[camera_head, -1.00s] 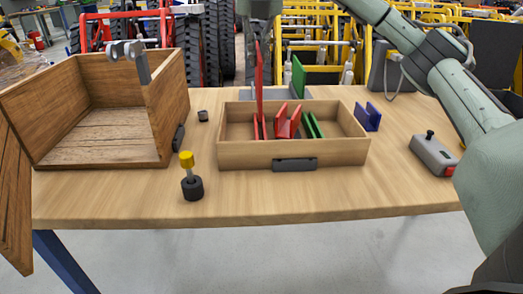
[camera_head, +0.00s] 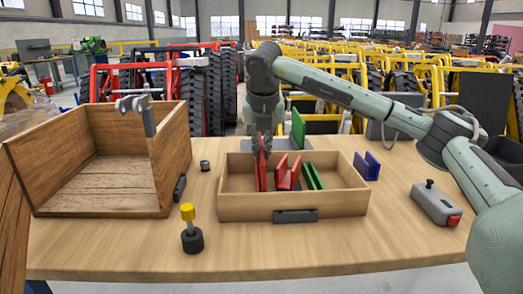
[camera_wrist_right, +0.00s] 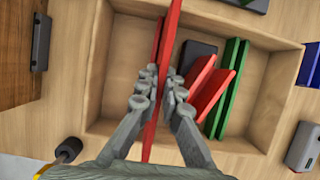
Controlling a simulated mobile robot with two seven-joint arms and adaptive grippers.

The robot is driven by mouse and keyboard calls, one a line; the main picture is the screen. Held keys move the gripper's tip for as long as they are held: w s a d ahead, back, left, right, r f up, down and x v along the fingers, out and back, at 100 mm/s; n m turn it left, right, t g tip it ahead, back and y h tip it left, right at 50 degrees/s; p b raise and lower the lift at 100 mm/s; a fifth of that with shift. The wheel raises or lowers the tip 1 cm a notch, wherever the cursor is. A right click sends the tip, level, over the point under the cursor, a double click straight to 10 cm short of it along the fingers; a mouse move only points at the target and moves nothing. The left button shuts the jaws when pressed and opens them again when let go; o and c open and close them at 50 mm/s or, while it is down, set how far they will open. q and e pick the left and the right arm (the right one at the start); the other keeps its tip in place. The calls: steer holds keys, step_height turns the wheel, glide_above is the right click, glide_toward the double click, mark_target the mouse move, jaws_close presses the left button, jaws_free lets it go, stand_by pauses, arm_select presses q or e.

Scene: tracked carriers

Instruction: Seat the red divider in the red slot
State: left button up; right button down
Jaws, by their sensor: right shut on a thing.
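The red divider (camera_head: 263,172) is a thin upright panel at the left inside of the wooden tray (camera_head: 240,207). My right gripper (camera_head: 264,133) is above it, shut on its upper part. In the right wrist view the divider (camera_wrist_right: 172,35) runs between the fingers (camera_wrist_right: 163,88). A narrow red strip (camera_wrist_right: 156,45), apparently a wall of the red slot, shows just left of it. Whether the divider's lower edge is inside the slot cannot be told. A second red piece with two leaning plates (camera_head: 288,173) stands to the right. My left gripper is not in view.
A green slotted piece (camera_head: 314,178) is in the tray. A green panel (camera_head: 298,128) stands behind it, and a blue holder (camera_head: 367,166) to its right. A wooden box (camera_head: 110,185), a yellow-topped knob (camera_head: 188,212) and a grey device (camera_head: 436,205) surround the tray.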

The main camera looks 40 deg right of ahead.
steer(key=shift+f, duration=0.1)
steer(key=c, duration=2.1)
jaws_free()
steer(key=o, duration=0.4)
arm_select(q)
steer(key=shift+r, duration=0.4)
